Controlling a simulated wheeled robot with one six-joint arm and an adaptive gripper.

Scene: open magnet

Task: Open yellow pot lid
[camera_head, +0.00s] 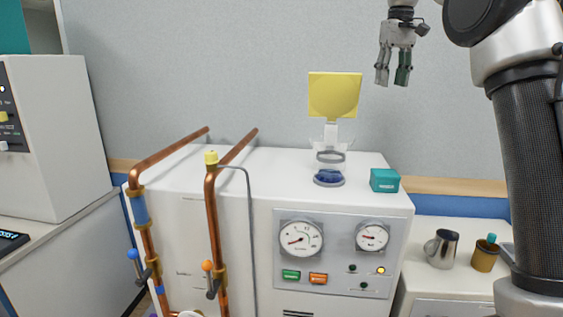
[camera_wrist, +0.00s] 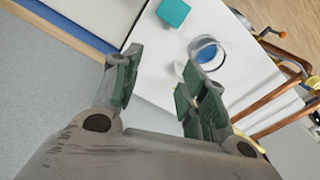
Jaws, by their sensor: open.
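My gripper (camera_head: 392,78) is open and empty, high against the wall at the upper right of the head view. In the wrist view its two fingers (camera_wrist: 158,75) stand apart, with the white machine top beyond them. A small yellow-brown pot (camera_head: 484,259) stands on the low white counter at the right, with a teal piece (camera_head: 491,239) sticking up from its top. I cannot tell whether this piece is a lid. The gripper is well above and to the left of this pot. I cannot make out the pot in the wrist view.
On the white machine (camera_head: 265,182) stand a glass vessel with a blue base (camera_head: 329,178), a yellow square plate (camera_head: 334,95) above it and a teal box (camera_head: 385,180). Copper pipes (camera_head: 212,220) rise at its left. A metal jug (camera_head: 441,250) stands beside the pot.

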